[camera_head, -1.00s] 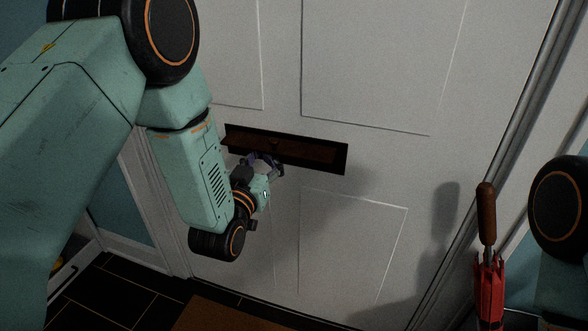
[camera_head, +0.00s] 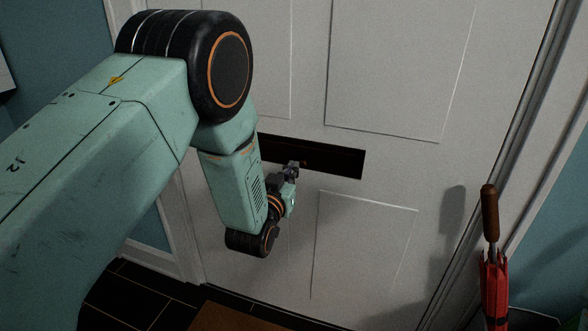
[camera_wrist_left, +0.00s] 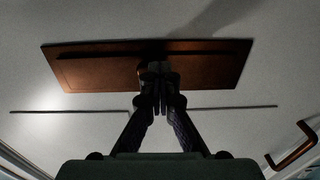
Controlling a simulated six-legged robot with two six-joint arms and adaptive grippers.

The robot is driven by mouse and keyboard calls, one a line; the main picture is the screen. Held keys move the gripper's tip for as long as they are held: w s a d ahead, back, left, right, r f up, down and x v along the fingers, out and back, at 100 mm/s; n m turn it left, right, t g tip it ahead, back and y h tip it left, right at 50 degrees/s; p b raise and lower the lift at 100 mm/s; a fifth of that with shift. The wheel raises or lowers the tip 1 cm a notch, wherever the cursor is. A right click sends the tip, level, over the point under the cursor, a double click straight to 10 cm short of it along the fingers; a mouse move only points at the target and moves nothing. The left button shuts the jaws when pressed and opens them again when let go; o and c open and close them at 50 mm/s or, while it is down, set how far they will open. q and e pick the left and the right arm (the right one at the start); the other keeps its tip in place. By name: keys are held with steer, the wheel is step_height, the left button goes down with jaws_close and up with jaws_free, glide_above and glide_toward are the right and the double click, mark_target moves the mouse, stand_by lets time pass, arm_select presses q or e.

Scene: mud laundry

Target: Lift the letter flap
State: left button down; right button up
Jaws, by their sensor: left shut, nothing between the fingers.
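The letter flap (camera_head: 335,160) is a long dark plate in the white door in the head view. In the left wrist view the copper-brown letter plate (camera_wrist_left: 95,70) spans the upper middle. My left gripper (camera_head: 292,168) is at the flap's lower edge, left of its middle. In the left wrist view its fingertips (camera_wrist_left: 160,76) are together in front of the plate's lower middle, with nothing between them. I cannot tell whether they touch the flap or how far it is tilted. My right gripper is out of view.
The white door (camera_head: 390,80) has raised panel mouldings around the flap. A red umbrella (camera_head: 493,280) with a brown handle stands at the right. A brown mat (camera_head: 230,318) lies on dark floor tiles. A copper-coloured handle (camera_wrist_left: 292,150) shows at the wrist view's right.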

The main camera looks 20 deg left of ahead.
arm_select(q)
steer(key=shift+w+d+r, duration=0.15)
steer(key=shift+d, duration=0.35)
steer(key=shift+w+d+r, duration=0.1)
steer(key=shift+d, duration=0.35)
steer(key=c, duration=2)
jaws_free()
steer(key=shift+s+d+r+m, duration=0.15)
steer(key=shift+r+m, duration=0.15)
steer(key=o, duration=0.3)
steer(key=shift+a, duration=0.25)
steer(key=o, duration=0.5)
steer(key=shift+w+d+f, duration=0.15)
steer(key=shift+w+d, duration=0.05)
steer(key=shift+w, duration=0.25)
steer(key=shift+s+a, duration=0.1)
steer(key=shift+s, duration=0.05)
steer(key=shift+f, duration=0.1)
steer(key=shift+s, duration=0.1)
steer(key=shift+s+a, duration=0.1)
steer(key=shift+s, duration=0.15)
steer(key=s, duration=1.1)
steer(key=shift+s+a, duration=0.15)
steer(key=shift+s, duration=0.05)
